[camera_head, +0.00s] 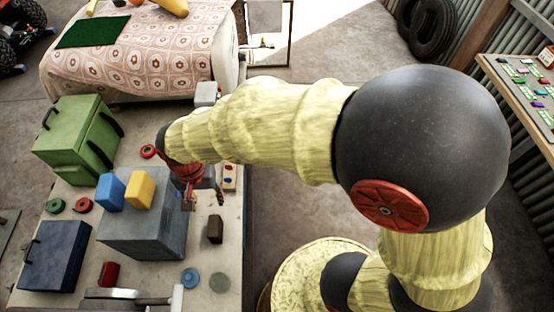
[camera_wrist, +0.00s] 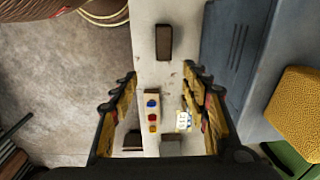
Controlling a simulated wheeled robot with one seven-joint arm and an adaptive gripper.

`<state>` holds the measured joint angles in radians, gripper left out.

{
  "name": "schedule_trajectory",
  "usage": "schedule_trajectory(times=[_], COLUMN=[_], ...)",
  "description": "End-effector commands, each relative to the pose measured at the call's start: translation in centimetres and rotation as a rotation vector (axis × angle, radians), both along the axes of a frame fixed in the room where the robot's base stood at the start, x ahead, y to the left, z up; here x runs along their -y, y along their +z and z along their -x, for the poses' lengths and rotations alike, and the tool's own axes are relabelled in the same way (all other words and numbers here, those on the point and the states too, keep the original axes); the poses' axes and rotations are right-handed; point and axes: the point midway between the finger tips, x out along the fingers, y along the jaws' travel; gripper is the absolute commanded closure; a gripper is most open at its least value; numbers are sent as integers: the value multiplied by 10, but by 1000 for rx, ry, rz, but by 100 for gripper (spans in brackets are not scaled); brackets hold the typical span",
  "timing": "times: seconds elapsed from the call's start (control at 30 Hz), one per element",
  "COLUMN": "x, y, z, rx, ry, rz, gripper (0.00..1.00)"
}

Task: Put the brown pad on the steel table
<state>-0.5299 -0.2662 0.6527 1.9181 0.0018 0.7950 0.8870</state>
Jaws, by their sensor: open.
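A small dark brown block (camera_head: 215,229), the only clear match for the brown pad, stands on the pale grey worktop (camera_head: 228,262) near its right edge. It also shows in the wrist view (camera_wrist: 164,42), ahead of my fingertips and apart from them. My gripper (camera_head: 203,198) is above the worktop, beyond the brown block in the head view. In the wrist view my gripper (camera_wrist: 160,78) is open with nothing held between its fingers. This worktop may be the steel table; I cannot tell its material.
A large blue-grey box (camera_head: 150,236) with a blue block (camera_head: 110,191) and a yellow block (camera_head: 140,190) on top stands beside the brown block. A button board (camera_head: 229,178) and a green box (camera_head: 75,138) are farther back. A cloth-covered table (camera_head: 150,60) stands behind.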

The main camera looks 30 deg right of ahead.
Motion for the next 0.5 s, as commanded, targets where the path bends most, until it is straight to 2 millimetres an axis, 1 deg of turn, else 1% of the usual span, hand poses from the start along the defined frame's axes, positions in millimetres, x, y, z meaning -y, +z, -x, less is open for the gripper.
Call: schedule_trajectory(times=[0.03, 0.07, 0.1, 0.13, 0.2, 0.27, 0.3, 0.4, 0.5], x=[15, 26, 42, 55, 85, 109, 125, 159, 183], y=[23, 36, 54, 69, 99, 122, 136, 163, 180], z=[-4, -6, -6, -5, 1, 10, 17, 40, 60], rx=[34, 55, 85, 110, 169, 221, 255, 332, 392], ry=[10, 24, 45, 63, 107, 144, 169, 227, 276], rz=[-15, -23, -30, -34, -35, -29, -21, 12, 52], gripper=[54, 54, 54, 54, 54, 54, 54, 54, 54])
